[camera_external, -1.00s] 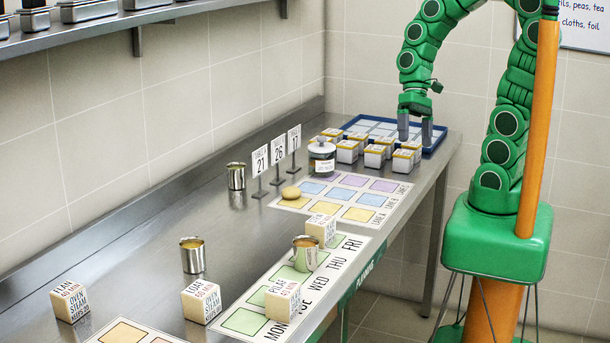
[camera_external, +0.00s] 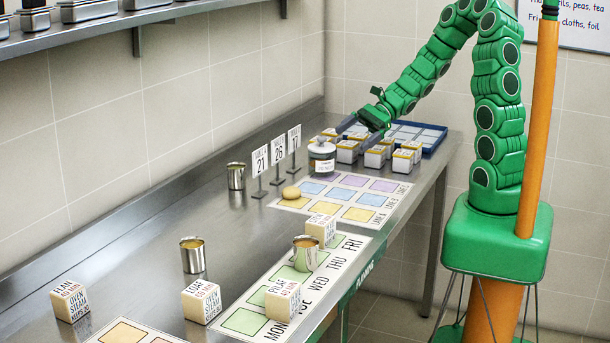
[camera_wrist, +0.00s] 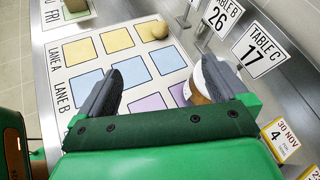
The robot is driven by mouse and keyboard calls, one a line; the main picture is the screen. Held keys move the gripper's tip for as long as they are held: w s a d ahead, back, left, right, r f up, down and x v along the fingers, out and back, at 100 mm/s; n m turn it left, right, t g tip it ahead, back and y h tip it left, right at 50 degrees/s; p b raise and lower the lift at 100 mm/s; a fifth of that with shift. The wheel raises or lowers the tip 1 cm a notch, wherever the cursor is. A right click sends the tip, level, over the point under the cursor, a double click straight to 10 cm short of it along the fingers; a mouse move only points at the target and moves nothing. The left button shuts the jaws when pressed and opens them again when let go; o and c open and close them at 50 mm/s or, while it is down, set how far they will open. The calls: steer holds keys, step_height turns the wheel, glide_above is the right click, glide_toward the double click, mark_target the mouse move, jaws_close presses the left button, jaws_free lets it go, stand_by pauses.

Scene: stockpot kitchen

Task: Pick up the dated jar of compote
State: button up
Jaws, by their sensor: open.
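The jar of compote (camera_external: 322,159), with a grey lid and a pale label, stands on the steel counter at the near left of the small boxes. In the wrist view the jar (camera_wrist: 199,95) is partly hidden behind my right-hand finger, and its label cannot be read. My gripper (camera_external: 358,132) is open and empty, tilted down toward the left, just to the right of the jar and above the boxes.
Several white date boxes with yellow tops (camera_external: 375,156) stand close to the jar, by a blue tray (camera_external: 437,146). Table number signs (camera_external: 278,155) stand to its left. The lane mat (camera_external: 300,207) lies in front, with a round tan item (camera_external: 291,193) on it.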

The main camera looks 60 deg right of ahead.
mark_target(310, 164)
steer(key=w+d+f+m+t, duration=0.1)
steer(key=d+m, duration=0.1)
steer(key=w+d+f+m+t+h, duration=0.1)
steer(key=d+f+m, duration=0.1)
steer(key=d, duration=0.1)
steer(key=w+d+f+m+t, duration=0.1)
steer(key=d+m, duration=0.1)
steer(key=d, duration=0.1)
steer(key=shift+w+d+f+m+h, duration=0.1)
steer(key=shift+w+f+m+h, duration=0.1)
steer(key=shift+f+m+h, duration=0.1)
steer(key=shift+x, duration=5.95)
steer(key=shift+w+r, duration=0.1)
steer(key=shift+c, duration=0.3)
steer(key=c, duration=1.1)
steer(key=shift+d+r, duration=0.1)
steer(key=shift+r, duration=4.9)
